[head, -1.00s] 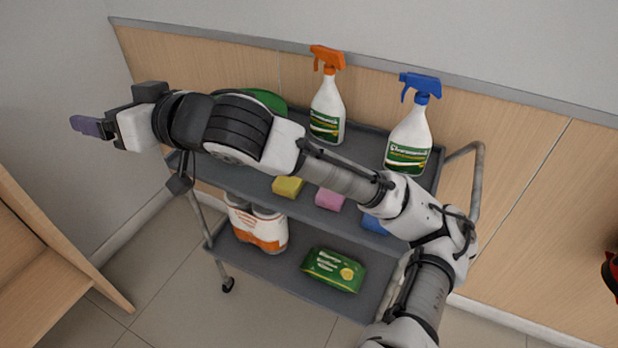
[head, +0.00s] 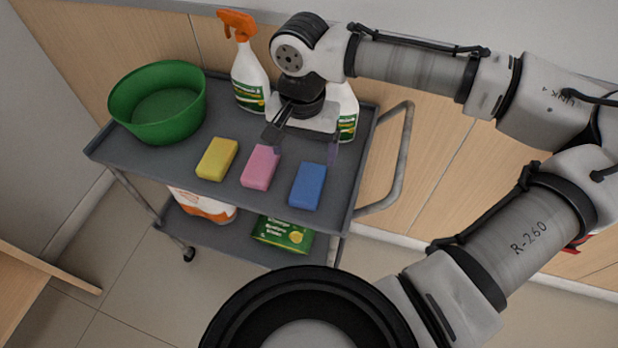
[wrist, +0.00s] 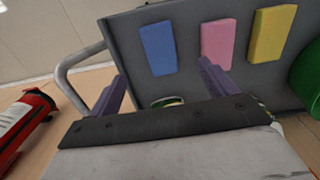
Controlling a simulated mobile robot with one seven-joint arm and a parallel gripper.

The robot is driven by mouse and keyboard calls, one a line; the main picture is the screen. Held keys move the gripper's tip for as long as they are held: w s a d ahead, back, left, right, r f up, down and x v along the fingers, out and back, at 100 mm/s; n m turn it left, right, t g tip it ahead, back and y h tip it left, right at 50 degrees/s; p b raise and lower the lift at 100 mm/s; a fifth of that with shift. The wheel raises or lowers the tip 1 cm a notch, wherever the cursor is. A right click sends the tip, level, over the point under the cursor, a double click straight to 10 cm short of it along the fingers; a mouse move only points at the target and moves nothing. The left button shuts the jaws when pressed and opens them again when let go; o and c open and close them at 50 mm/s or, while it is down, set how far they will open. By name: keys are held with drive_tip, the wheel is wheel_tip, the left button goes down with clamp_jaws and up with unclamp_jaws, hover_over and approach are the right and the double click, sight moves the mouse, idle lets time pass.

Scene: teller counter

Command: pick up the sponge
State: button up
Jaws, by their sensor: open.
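Three sponges lie in a row on the cart's grey top shelf: a yellow sponge (head: 217,158), a pink sponge (head: 261,166) and a blue sponge (head: 308,186). In the wrist view the blue sponge (wrist: 158,48), pink sponge (wrist: 217,42) and yellow sponge (wrist: 272,33) show beyond the fingers. My gripper (head: 305,150) is open and empty above the shelf, behind the pink and blue sponges, fingers pointing down. In the wrist view my gripper (wrist: 160,80) has its two purple fingers apart, touching no sponge. One fingertip overlaps the pink sponge's top edge in the head view.
A green tub (head: 158,125) stands at the shelf's left. An orange-topped spray bottle (head: 246,75) stands at the back; another bottle (head: 348,110) is mostly hidden behind my arm. A metal handle (head: 400,165) rises at right. A red object (wrist: 22,125) shows at the wrist view's left.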

hover_over(306, 187)
drive_tip(key=f, duration=0.6)
drive_tip(key=shift+s+a+f, duration=0.1)
drive_tip(key=shift+a+f, duration=0.1)
drive_tip(key=shift+f, duration=0.15)
drive_tip(key=shift+d+f+p, duration=0.15)
drive_tip(key=shift+f+p, duration=0.2)
drive_tip(key=shift+f, duration=1)
drive_tip(key=shift+d+f+p, duration=0.15)
drive_tip(key=shift+f+p, duration=0.2)
drive_tip(key=shift+f, duration=1)
drive_tip(key=c, duration=1)
drive_tip(key=shift+c, duration=0.2)
drive_tip(key=shift+r, duration=0.1)
wheel_tip(306, 187, up, 20)
drive_tip(key=b, duration=0.1)
drive_tip(key=o, duration=0.4)
drive_tip(key=c, duration=0.3)
